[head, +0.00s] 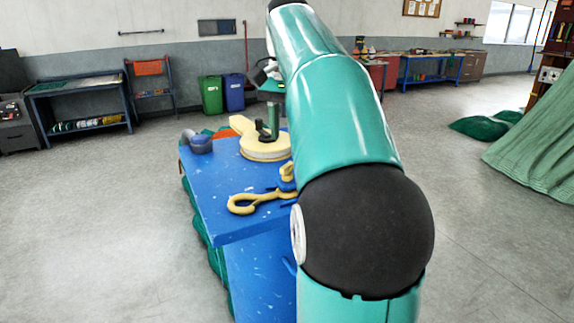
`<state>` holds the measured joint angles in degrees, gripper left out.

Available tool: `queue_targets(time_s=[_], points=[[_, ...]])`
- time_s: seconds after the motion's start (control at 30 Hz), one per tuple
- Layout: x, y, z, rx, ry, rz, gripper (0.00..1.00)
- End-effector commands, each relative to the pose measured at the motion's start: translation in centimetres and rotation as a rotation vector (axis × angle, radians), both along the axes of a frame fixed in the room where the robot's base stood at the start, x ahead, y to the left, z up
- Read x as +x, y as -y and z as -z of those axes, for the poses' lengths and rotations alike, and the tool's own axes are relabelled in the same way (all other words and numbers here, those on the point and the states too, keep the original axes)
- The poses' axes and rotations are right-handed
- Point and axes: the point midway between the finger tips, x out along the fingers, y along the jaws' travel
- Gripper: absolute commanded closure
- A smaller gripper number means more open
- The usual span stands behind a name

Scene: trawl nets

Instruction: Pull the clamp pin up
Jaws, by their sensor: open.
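A blue bench (225,225) stands ahead, partly behind my arm. On it lies a cream clamp-like fitting (263,150) with a round base and a flat arm reaching left. A dark green upright post (273,118), which may be the clamp pin, rises from it beside a shorter dark piece. My gripper (268,92) is just above the post, apart from it as far as I can tell. It is small in the picture and partly hidden by my arm; its jaws are open, and I see nothing held.
A cream hook (256,200) lies on the bench's near part, and a grey-blue rounded item (200,144) sits at its left edge. Green netting hangs along the bench's left side. A green net heap (535,140) is at right. The floor to the left is clear.

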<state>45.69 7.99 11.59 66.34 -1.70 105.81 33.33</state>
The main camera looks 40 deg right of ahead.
Motion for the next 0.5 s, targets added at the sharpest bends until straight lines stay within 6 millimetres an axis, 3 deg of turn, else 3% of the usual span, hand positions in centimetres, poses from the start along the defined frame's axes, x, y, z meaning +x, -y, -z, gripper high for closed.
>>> queue_targets(time_s=[0.3,0.5], points=[[0.1,-0.1,5.9,0.002,-0.002,-0.003,0.56],[0.1,-0.1,8.1,0.001,0.0,-0.003,0.56]])
